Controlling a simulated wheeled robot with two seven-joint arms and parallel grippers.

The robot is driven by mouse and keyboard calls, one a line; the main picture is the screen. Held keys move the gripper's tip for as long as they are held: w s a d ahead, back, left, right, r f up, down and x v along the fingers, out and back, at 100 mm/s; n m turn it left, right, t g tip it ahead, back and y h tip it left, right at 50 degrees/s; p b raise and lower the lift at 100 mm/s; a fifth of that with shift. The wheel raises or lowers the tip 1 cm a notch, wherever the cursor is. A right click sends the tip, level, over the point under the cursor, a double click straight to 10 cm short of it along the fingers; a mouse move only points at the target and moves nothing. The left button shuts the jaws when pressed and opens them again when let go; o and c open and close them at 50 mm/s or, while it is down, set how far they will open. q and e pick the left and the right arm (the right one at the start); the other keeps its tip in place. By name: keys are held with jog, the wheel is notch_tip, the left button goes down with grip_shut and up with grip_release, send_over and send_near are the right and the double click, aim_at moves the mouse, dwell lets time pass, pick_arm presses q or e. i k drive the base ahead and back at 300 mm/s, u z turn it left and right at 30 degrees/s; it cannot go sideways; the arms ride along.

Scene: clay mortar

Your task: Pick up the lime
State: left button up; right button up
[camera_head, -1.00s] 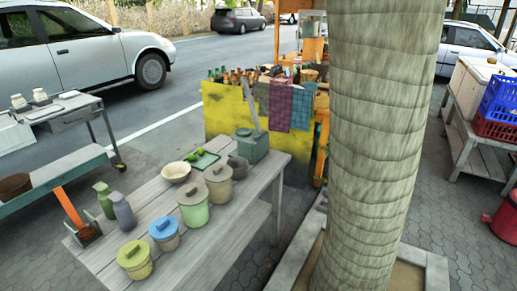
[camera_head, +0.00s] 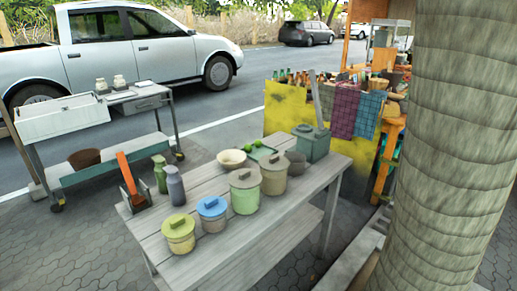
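Two small green limes show on the wooden table (camera_head: 190,228). One lime (camera_head: 248,148) is at the left and the other lime (camera_head: 258,143) is just to its right. They lie on or at a green tray (camera_head: 264,154), near the table's far end. A cream bowl (camera_head: 231,159) stands just left of them. The limes are small in this view, and their exact contact with the tray is hard to tell. Neither of my grippers is in view.
Lidded pots line the table's front, including a light green pot (camera_head: 244,192). Two bottles (camera_head: 175,186) stand at its left end. A teal box (camera_head: 312,143) stands behind the tray. A thick trunk (camera_head: 455,150) blocks the right. Paving at lower left is clear.

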aim_at(257, 143)
jog(key=u, duration=2.05)
jog(key=i, duration=3.25)
jog(key=z, duration=1.8)
jog(key=i, duration=2.1)
jog(key=z, duration=1.35)
